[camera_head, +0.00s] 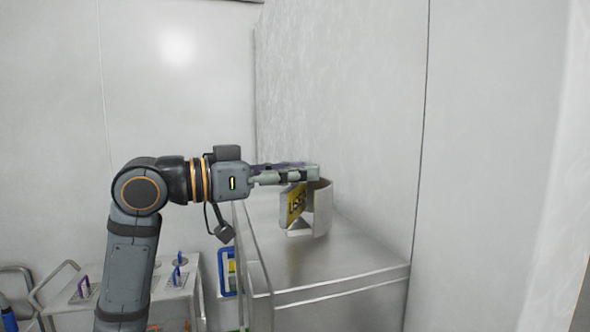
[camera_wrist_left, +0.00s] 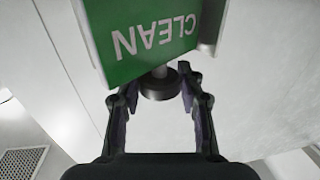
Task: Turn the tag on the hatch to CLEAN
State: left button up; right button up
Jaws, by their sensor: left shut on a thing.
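The tag is a two-faced plate on a metal mount. In the head view its yellow face (camera_head: 296,204) with dark lettering shows at a slant below my left gripper (camera_head: 312,173). In the left wrist view its green face (camera_wrist_left: 150,38) reads CLEAN, upside down. A dark round knob (camera_wrist_left: 160,87) on a short stem sits at the tag's edge. It lies between the fingers of my left gripper (camera_wrist_left: 158,82), which is shut on it. The fingers hide the knob in the head view. My right gripper is out of view.
A curved metal piece (camera_head: 322,208) stands just right of the tag. Both are on or above a steel cabinet top (camera_head: 345,265) against a tall steel wall (camera_head: 340,100). A cart (camera_head: 150,295) with coloured handles stands at lower left.

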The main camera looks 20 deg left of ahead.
pick_arm(q)
jog(key=n+t+y+p, duration=0.1)
jog(key=p, duration=0.1)
jog(key=n+t+y+p, duration=0.2)
jog(key=shift+r, duration=0.3)
jog(key=shift+f+n+t+y+p, duration=0.25)
jog(key=shift+n+t+y+p, duration=0.4)
jog(key=shift+y+p, duration=0.55)
jog(key=o, duration=1.2)
notch_tip(320, 180, up, 10)
jog(key=shift+f, duration=0.1)
